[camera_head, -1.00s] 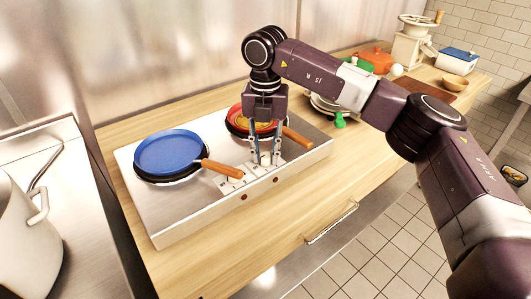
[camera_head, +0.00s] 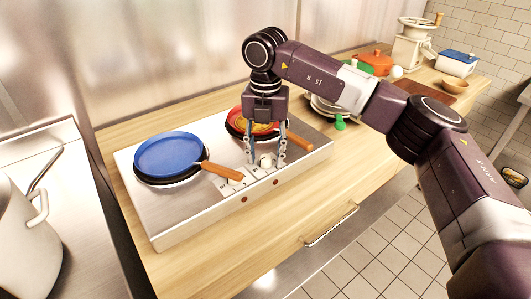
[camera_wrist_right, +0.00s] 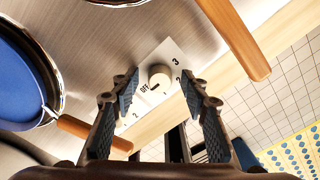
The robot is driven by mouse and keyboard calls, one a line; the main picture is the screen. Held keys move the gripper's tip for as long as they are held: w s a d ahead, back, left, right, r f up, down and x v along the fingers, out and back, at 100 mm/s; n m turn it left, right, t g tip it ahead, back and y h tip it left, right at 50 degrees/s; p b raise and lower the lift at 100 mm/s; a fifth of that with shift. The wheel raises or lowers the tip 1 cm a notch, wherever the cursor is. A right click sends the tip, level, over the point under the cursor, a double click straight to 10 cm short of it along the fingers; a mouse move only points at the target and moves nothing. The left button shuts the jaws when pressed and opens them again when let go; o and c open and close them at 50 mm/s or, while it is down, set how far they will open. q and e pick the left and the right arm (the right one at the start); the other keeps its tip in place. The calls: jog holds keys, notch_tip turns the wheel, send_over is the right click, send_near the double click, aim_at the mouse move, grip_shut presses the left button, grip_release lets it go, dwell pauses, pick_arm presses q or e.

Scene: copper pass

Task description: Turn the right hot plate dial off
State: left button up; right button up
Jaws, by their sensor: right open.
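The steel hot plate unit (camera_head: 190,222) stands on the wooden counter. Its right dial (camera_head: 266,160) is a cream knob on a white plate, also in the right wrist view (camera_wrist_right: 159,77). The wrist view shows OFF, 2 and 3 printed around it. A dark mark on the knob's lower-left edge faces the OFF label. My right gripper (camera_head: 267,159) points down over the dial, open, one finger on each side, with gaps to the knob. The left dial is hidden near the blue pan's handle. My left gripper is not in view.
A blue pan (camera_head: 168,153) sits on the left plate, a red-and-yellow pan (camera_head: 237,121) on the right. Their wooden handles (camera_head: 222,171) (camera_head: 300,141) flank the right dial closely. A large pot (camera_head: 25,235) stands at left. Dishes and a grinder (camera_head: 412,45) stand further right.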

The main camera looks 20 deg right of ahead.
aim_at(266, 157)
jog(key=shift+r, duration=0.1)
notch_tip(266, 157, up, 12)
dwell(0.4)
